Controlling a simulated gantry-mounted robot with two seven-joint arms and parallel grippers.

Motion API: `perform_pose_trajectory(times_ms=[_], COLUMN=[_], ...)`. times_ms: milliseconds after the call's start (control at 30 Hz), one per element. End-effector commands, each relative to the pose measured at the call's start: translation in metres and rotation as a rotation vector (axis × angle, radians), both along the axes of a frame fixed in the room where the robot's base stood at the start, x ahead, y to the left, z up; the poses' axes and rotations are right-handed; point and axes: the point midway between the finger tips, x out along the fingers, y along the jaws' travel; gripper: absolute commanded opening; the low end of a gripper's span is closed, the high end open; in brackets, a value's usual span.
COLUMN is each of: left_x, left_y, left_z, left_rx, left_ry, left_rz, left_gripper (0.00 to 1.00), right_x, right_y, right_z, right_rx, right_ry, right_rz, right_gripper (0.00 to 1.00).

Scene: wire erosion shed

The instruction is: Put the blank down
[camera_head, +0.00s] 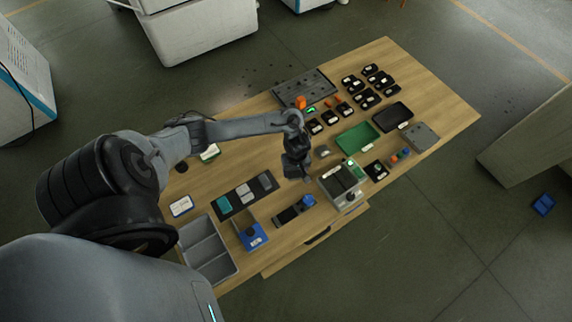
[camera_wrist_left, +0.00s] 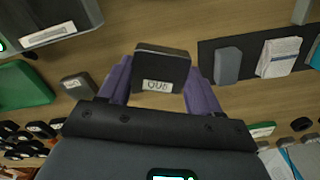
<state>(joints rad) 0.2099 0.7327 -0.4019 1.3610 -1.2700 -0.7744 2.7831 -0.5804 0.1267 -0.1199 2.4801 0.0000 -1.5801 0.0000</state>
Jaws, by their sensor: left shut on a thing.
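The blank (camera_wrist_left: 161,68) is a dark block with a white label with dark lettering, seen in the left wrist view. My left gripper (camera_wrist_left: 160,82) is shut on it, with one purple finger on each side. In the head view my left gripper (camera_head: 302,174) hangs over the middle of the table (camera_head: 420,70), and I cannot make out the blank there. I cannot tell how high the blank is above the wood. My right gripper is in neither view.
A grey box fixture (camera_head: 341,183) stands just right of my left gripper. A dark mat (camera_wrist_left: 207,62) bears several blocks. A green tray (camera_head: 357,138), small dark blocks (camera_head: 367,98) and a grey divided bin (camera_head: 207,252) also stand on the table. A small grey block (camera_wrist_left: 77,85) lies nearby.

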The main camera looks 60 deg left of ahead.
Motion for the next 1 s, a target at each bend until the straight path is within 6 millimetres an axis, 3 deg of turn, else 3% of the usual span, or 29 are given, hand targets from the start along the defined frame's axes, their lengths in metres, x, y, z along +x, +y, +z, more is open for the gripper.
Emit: perform_pose_trajectory(times_ms=[100, 300, 533, 833, 1000], left_x=[-0.006, -0.013, -0.014, -0.014, -0.013], left_y=[0.021, 0.041, 0.045, 0.045, 0.045], left_z=[-0.014, -0.026, -0.032, -0.065, -0.067], left_rx=[0.002, 0.001, -0.002, -0.002, -0.001], left_ry=[-0.001, -0.001, -0.002, -0.002, -0.004], left_rz=[0.003, 0.001, 0.0, 0.001, 0.0], left_gripper=[0.12, 0.12, 0.12, 0.12, 0.12], right_x=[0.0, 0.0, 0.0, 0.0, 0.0], right_y=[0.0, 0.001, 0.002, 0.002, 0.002], right_z=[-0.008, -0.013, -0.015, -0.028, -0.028], right_rx=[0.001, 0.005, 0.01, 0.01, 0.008], right_ry=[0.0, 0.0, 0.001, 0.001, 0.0], right_rz=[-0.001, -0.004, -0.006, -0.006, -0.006], right_gripper=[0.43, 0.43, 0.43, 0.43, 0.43])
